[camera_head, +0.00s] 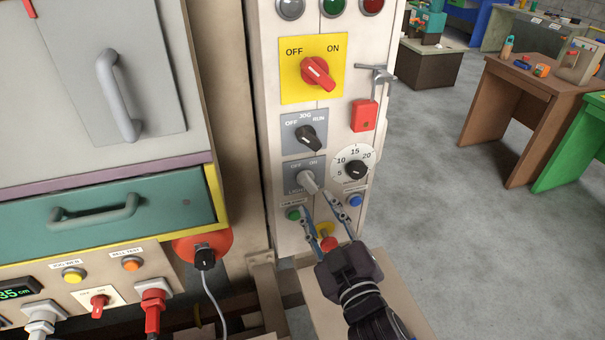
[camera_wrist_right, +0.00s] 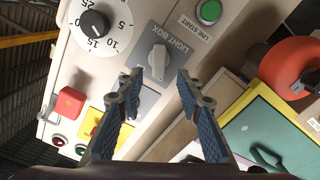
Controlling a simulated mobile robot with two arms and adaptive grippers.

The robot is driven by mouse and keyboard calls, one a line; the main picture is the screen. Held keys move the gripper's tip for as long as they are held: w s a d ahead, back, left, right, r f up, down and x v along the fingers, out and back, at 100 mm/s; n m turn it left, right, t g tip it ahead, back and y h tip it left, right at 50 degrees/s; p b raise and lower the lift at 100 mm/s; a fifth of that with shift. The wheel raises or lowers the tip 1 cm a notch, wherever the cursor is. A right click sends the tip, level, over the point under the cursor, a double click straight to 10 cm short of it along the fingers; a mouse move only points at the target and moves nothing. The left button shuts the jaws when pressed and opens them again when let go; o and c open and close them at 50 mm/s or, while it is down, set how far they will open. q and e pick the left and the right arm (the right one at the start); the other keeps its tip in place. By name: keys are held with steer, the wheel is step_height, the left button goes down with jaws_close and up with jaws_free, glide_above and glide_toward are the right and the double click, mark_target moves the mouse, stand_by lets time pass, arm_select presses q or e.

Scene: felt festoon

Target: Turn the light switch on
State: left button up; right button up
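The light switch (camera_head: 308,181) is a grey rotary knob on a grey plate, with OFF and ON printed above it and a LIGHT label below. Its handle seems to lean toward the OFF side. It also shows in the right wrist view (camera_wrist_right: 158,60), beside the words LIGHT BOX. My right gripper (camera_head: 316,204) is open and empty, just below the knob in the head view. In the right wrist view its fingertips (camera_wrist_right: 159,79) are spread to either side of the knob's near end, and I cannot tell whether they touch it. My left gripper is not in view.
Close around are a numbered dial (camera_head: 356,169), a black JOG selector (camera_head: 309,138), a green button (camera_head: 293,214), a blue button (camera_head: 355,200) and a red knob (camera_head: 328,243). Open floor lies to the right.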

mark_target(308, 186)
steer(key=x, duration=0.1)
steer(key=p+x, duration=0.1)
steer(key=x, duration=0.2)
steer(key=shift+w+a+r+p, duration=0.15)
steer(key=shift+w+r+p, duration=0.15)
steer(key=shift+w+p, duration=0.1)
steer(key=shift+x, duration=0.9)
steer(key=shift+f, duration=0.15)
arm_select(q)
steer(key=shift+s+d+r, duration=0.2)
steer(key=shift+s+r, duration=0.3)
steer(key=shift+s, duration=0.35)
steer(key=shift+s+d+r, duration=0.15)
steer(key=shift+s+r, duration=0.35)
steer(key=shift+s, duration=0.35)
arm_select(e)
steer(key=shift+w, duration=0.1)
jaws_close()
